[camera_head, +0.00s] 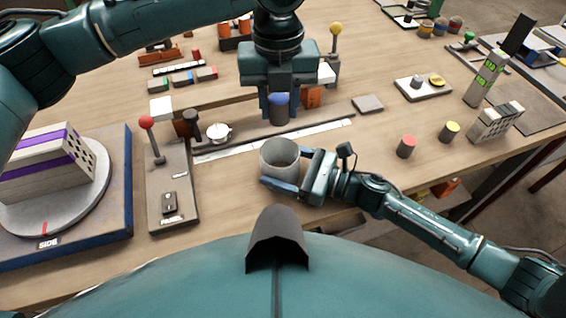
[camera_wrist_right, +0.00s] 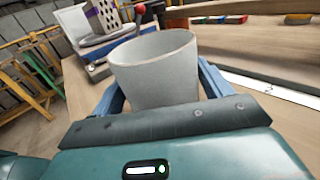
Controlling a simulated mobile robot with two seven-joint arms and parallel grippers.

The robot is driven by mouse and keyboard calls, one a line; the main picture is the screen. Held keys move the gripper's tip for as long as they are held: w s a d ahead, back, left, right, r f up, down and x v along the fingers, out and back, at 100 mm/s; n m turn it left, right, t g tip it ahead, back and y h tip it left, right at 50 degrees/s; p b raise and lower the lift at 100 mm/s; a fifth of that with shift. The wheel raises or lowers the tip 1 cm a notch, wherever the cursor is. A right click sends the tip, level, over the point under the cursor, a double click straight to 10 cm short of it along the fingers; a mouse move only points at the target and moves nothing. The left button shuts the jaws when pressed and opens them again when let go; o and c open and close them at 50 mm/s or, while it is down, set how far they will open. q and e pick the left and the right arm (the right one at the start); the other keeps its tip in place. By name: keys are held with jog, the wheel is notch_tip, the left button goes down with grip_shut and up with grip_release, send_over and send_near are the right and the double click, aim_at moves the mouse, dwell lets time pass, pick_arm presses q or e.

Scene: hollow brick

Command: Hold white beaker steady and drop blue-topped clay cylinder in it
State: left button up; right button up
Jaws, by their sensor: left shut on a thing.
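The white beaker (camera_head: 279,158), greyish and open at the top, stands upright near the front edge of the table. My right gripper (camera_head: 291,171) has its blue fingers on either side of it, closed against its wall; the beaker (camera_wrist_right: 157,75) fills the space between the fingers in the right wrist view. The blue-topped clay cylinder (camera_head: 279,111) is upright between the fingers of my left gripper (camera_head: 279,104), which is shut on it. In the head view it appears just behind the beaker, apart from its rim. The inside bottom of the beaker is hidden.
A red-knobbed lever panel (camera_head: 170,205) and a turntable (camera_head: 60,200) stand to the left. A red-topped cylinder (camera_head: 406,147) and a yellow-topped one (camera_head: 449,132) stand to the right.

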aim_at(279, 123)
jog(key=c, duration=0.8)
pick_arm(q)
jog(key=shift+f, duration=2.25)
jog(key=o, duration=1.1)
jog(key=shift+r, duration=3)
